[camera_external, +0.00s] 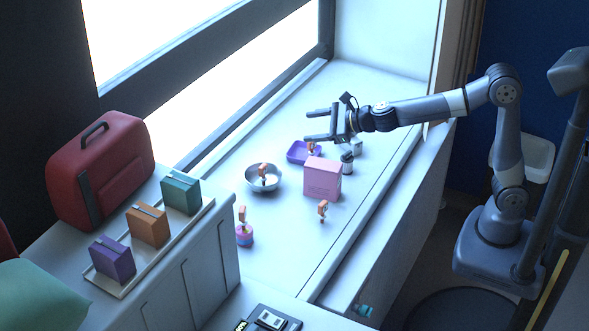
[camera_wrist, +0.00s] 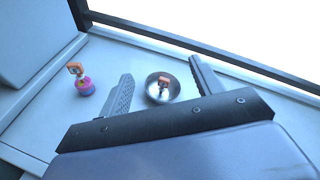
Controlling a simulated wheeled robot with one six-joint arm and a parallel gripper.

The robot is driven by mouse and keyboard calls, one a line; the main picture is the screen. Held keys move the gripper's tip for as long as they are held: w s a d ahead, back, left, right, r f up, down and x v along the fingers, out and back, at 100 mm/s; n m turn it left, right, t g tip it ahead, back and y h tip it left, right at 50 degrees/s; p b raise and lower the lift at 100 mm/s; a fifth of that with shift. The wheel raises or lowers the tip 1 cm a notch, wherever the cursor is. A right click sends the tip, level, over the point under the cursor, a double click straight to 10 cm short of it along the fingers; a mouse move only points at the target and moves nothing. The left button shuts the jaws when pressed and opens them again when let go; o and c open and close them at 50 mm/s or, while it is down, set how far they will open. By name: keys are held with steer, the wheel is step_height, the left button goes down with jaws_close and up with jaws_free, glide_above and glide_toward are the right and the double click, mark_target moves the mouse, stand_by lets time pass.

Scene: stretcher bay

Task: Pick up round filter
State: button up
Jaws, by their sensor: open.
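My gripper (camera_external: 309,126) is open and empty above the far part of the white counter, its fingers pointing left. In the wrist view my gripper (camera_wrist: 160,69) has a finger on either side of a metal bowl (camera_wrist: 152,93), which lies well beyond the tips. An orange-topped piece (camera_external: 263,171) is in the bowl (camera_external: 251,184). Another orange-topped piece (camera_external: 242,215) stands on a round pink-and-blue item (camera_external: 245,238), also at left in the wrist view (camera_wrist: 85,88). A third (camera_external: 322,209) stands beside the pink box. I cannot tell which piece is the round filter.
A purple tray (camera_external: 296,157) holds an orange-topped piece. Small grey cylinders (camera_external: 347,165) stand near the pink box (camera_external: 322,182). A red case (camera_external: 120,165) and a tray of coloured boxes (camera_external: 205,211) are on the cabinet at left. A window borders the counter.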

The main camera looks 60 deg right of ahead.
steer(key=s+d+r+y+b, duration=0.1)
steer(key=d+y+b, duration=0.35)
steer(key=d, duration=0.95)
steer(key=s+d+f+m+g+b, duration=0.1)
steer(key=s+d+f+g+b, duration=0.2)
steer(key=s+d+b, duration=0.5)
steer(key=p, duration=0.3)
glide_toward(347, 162)
steer(key=f, duration=0.2)
steer(key=w, duration=0.1)
steer(key=shift+d+f+h, duration=0.25)
steer(key=shift+d+f, duration=0.05)
steer(key=shift+f, duration=0.1)
steer(key=x, duration=0.5)
steer(key=shift+f, duration=0.3)
steer(key=shift+w+d+r+x, duration=0.1)
steer(key=shift+w+x, duration=0.05)
steer(key=shift+x, duration=0.85)
steer(key=shift+w+d+r+x, duration=0.1)
steer(key=shift+r+x, duration=0.05)
steer(key=shift+x, duration=0.8)
steer(key=shift+w+d+r+x, duration=0.1)
steer(key=shift+w+x, duration=0.05)
steer(key=shift+x, duration=0.85)
steer(key=shift+s, duration=0.1)
